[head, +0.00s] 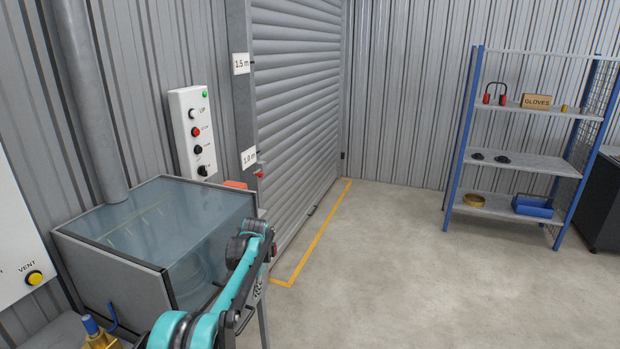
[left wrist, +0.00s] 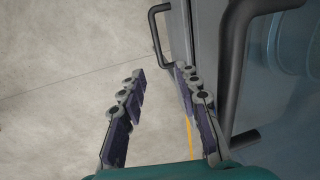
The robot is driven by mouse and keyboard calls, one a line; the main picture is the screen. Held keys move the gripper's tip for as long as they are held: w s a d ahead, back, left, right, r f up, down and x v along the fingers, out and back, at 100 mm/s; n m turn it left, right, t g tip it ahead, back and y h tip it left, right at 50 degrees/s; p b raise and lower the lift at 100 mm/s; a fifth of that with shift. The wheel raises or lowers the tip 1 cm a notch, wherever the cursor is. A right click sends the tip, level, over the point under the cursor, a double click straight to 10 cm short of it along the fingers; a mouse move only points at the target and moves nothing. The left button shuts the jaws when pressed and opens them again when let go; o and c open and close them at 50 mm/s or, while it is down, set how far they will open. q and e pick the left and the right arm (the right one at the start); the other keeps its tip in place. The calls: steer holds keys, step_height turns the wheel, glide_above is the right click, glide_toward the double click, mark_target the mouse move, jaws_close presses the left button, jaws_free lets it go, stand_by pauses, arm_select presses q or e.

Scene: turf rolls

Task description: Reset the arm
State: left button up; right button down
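My left arm, teal and black, reaches in from the bottom of the head view, in front of a grey tank with a clear glassy top (head: 110,275). Its far end stands at the tank's right front corner, and the fingers are hard to make out there. In the left wrist view my left gripper (left wrist: 160,75) is open and empty, with its two dark jointed fingers apart. Bare floor and a yellow line show between them. The right finger is close to a black bar handle (left wrist: 232,70); I cannot tell whether they touch. My right gripper is in neither view.
A control box with buttons (head: 194,130) hangs on the wall behind the tank, beside a roller shutter (head: 295,110). A blue-framed shelf (head: 525,163) stands at the right. The concrete floor (head: 390,270) between is clear.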

arm_select(q)
steer(key=s+d+r+n+t, duration=0.1)
steer(key=s+d+r+t, duration=0.2)
steer(key=s+r, duration=1.25)
steer(key=s+d+f+n+t+h, duration=0.1)
steer(key=s+f, duration=0.2)
steer(key=s, duration=0.8)
steer(key=s+d+f+n+t+h, duration=0.1)
steer(key=s+f, duration=0.3)
steer(key=s, duration=0.8)
steer(key=shift+s+d+t, duration=0.2)
steer(key=shift+s+t, duration=0.1)
steer(key=shift+t, duration=0.3)
